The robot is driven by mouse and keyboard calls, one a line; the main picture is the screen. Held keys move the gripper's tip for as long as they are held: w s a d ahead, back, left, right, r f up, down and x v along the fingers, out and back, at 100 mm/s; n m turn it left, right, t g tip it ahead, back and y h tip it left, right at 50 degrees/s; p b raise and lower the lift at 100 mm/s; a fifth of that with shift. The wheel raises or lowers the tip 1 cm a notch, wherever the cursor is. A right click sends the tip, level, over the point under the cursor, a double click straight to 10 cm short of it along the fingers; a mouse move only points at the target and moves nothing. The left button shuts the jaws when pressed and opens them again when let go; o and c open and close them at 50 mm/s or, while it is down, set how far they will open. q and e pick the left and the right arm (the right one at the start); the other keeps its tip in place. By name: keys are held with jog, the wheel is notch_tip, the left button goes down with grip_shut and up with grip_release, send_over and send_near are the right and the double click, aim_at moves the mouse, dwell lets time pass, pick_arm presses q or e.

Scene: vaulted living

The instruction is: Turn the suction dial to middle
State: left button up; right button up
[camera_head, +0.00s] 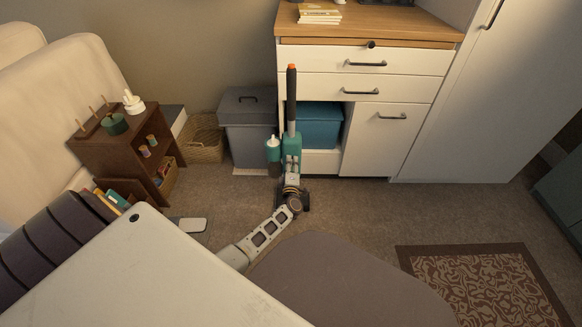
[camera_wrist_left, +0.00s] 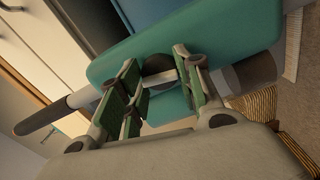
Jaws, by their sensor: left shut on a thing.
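An upright vacuum cleaner with a teal body (camera_head: 291,147), a dark handle and an orange tip stands in front of the white cabinet. My left gripper (camera_head: 291,178) reaches its lower body from the near side. In the left wrist view, the teal housing (camera_wrist_left: 235,35) carries a dark round suction dial (camera_wrist_left: 157,66) with a pale bar across it. The left fingers (camera_wrist_left: 158,80) stand on both sides of this bar and are shut on it. The fingers partly hide the dial, and I cannot read its setting. My right gripper is not in view.
A grey bin (camera_head: 248,130) and a wicker basket (camera_head: 204,138) stand left of the vacuum. A brown shelf unit (camera_head: 120,155) is farther left. The white cabinet (camera_head: 385,145) is behind, with a blue box (camera_head: 320,125) in its opening. Carpet to the right is clear, with a patterned rug (camera_head: 480,280).

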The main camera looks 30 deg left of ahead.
pick_arm(q)
jog(key=shift+f+n, duration=0.1)
jog(key=shift+n, duration=0.8)
jog(key=shift+b, duration=0.3)
jog(key=o, duration=0.9)
jog(key=shift+o, duration=0.8)
jog(key=shift+s, duration=0.1)
jog(key=v, duration=1.2)
